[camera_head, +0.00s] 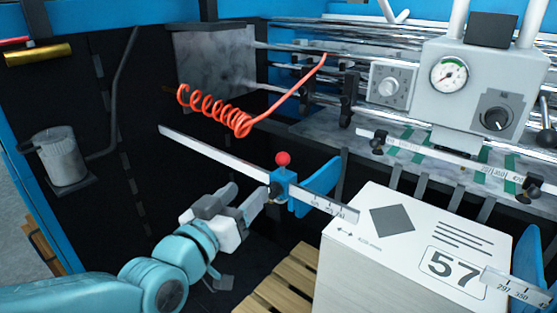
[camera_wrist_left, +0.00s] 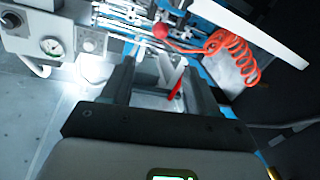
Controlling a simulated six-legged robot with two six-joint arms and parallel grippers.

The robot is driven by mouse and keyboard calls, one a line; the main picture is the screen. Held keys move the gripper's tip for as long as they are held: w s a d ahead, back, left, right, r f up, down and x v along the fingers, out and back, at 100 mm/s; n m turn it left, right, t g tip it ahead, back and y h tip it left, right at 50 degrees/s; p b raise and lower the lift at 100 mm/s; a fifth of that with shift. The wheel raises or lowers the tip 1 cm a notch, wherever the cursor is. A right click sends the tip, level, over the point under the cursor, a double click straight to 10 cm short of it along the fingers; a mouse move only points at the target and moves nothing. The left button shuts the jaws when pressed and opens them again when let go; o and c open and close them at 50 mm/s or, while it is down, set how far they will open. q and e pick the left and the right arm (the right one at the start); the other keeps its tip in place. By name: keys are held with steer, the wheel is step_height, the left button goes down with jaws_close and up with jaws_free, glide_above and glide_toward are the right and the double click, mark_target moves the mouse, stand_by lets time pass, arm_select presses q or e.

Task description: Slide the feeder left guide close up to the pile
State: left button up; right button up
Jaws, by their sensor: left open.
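The feeder left guide is a blue slider block (camera_head: 284,188) with a red knob (camera_head: 283,158) on top and a blue side plate (camera_head: 319,184). It sits on a white ruler bar (camera_head: 215,153). The pile (camera_head: 385,270) is a white stack marked 57, to the right of the plate, with a dark gap between them. My left gripper (camera_head: 243,200) is open and empty, just left of the slider block and apart from the knob. In the left wrist view, the red knob (camera_wrist_left: 160,31) shows beyond the open fingers (camera_wrist_left: 160,85). My right gripper is out of view.
A red coiled hose (camera_head: 215,108) hangs behind the ruler bar. A grey machine head with a gauge (camera_head: 449,74) stands behind the pile. Another blue guide (camera_head: 526,255) is at the pile's right side. A wooden pallet (camera_head: 285,285) lies low in front.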

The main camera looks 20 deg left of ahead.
mark_target(280, 161)
arm_select(q)
steer(key=w+d+p, duration=0.1)
steer(key=w, duration=0.4)
steer(key=w+p, duration=0.2)
steer(key=w, duration=0.3)
steer(key=w+d+p, duration=0.1)
steer(key=w+p, duration=0.1)
steer(key=w, duration=0.3)
steer(key=shift+d+f, duration=0.1)
steer(key=shift+d, duration=0.2)
steer(key=shift+w, duration=0.45)
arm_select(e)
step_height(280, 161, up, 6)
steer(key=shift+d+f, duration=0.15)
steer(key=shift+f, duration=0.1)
arm_select(q)
steer(key=shift+f, duration=0.1)
